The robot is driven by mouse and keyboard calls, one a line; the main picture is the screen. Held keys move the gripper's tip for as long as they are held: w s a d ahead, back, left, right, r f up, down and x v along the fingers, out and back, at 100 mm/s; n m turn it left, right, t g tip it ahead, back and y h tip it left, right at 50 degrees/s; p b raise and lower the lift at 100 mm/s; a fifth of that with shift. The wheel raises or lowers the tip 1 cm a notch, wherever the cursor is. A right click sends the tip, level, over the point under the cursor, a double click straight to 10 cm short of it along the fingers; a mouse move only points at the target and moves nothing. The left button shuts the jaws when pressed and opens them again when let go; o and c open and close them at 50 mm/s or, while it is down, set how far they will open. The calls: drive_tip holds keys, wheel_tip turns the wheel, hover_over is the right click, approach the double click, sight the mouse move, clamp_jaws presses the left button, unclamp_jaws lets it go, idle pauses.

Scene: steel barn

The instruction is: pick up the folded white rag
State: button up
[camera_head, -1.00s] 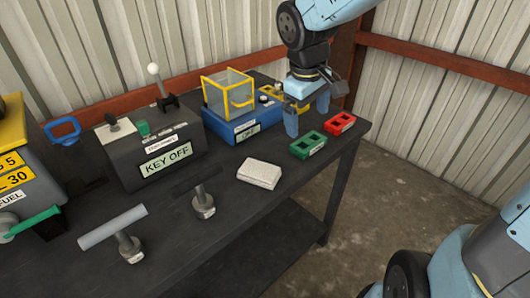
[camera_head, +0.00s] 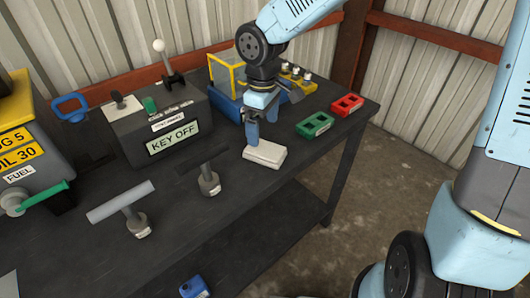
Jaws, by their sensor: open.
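The folded white rag (camera_head: 268,156) lies flat on the dark workbench (camera_head: 240,205), near its front edge and right of the middle. My gripper (camera_head: 262,138) points down right over the rag. Its blue fingers are apart, one toward the rag's left end and one toward the far right side. The fingertips are at or just above the rag, and I cannot tell whether they touch it. Part of the rag's far side is hidden behind the fingers.
A green block (camera_head: 315,125) and a red block (camera_head: 347,104) lie right of the rag. A T-handle (camera_head: 207,180) stands to its left, with another (camera_head: 132,215) farther left. The KEY OFF box (camera_head: 160,130) and a blue-based box with yellow frame (camera_head: 226,100) stand behind.

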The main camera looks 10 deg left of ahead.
sight(265, 149)
drive_tip(key=shift+w+d+f, duration=0.1)
drive_tip(key=shift+f, duration=2.1)
drive_tip(key=shift+w+d+f, duration=0.1)
drive_tip(key=shift+f, duration=2.05)
drive_tip(key=c, duration=1.1)
drive_tip(key=shift+r, duration=0.1)
